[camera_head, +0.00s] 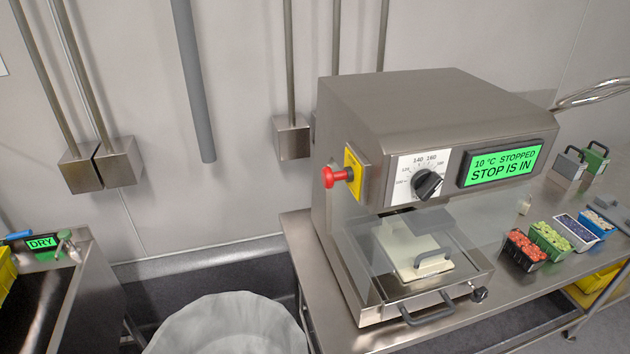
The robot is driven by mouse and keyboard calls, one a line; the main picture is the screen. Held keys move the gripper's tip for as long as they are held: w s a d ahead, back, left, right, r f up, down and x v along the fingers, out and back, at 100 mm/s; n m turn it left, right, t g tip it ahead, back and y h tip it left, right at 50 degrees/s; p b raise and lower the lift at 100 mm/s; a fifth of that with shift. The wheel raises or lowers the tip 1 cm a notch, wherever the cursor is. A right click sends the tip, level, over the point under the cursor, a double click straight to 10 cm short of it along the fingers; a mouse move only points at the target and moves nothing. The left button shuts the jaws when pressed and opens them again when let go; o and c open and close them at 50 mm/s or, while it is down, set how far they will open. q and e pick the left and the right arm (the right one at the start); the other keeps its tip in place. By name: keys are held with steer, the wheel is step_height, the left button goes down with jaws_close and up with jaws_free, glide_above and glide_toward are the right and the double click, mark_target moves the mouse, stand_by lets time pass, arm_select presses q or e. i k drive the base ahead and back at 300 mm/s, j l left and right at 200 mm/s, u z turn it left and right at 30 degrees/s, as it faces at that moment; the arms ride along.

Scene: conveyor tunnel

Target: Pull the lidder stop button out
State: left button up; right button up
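The lidder (430,110) is a steel box machine on a steel table. Its red stop button (330,176) sticks out to the left from a yellow plate (353,172) on the machine's left front corner. The green display (502,163) reads "10 °C STOPPED" and "STOP IS IN". A black dial (426,183) sits between the button and the display. Neither of my grippers shows in the head view.
A pale round bin (228,325) stands on the floor left of the table (297,232). Small punnets of coloured contents, one with red pieces (526,247), stand right of the lidder. A sink unit (75,290) with a "DRY" display is at the left. Space left of the button is clear.

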mark_target(328, 178)
steer(key=k+j+u, duration=0.15)
steer(key=j, duration=1.4)
steer(key=j+u, duration=0.15)
steer(key=j, duration=1.4)
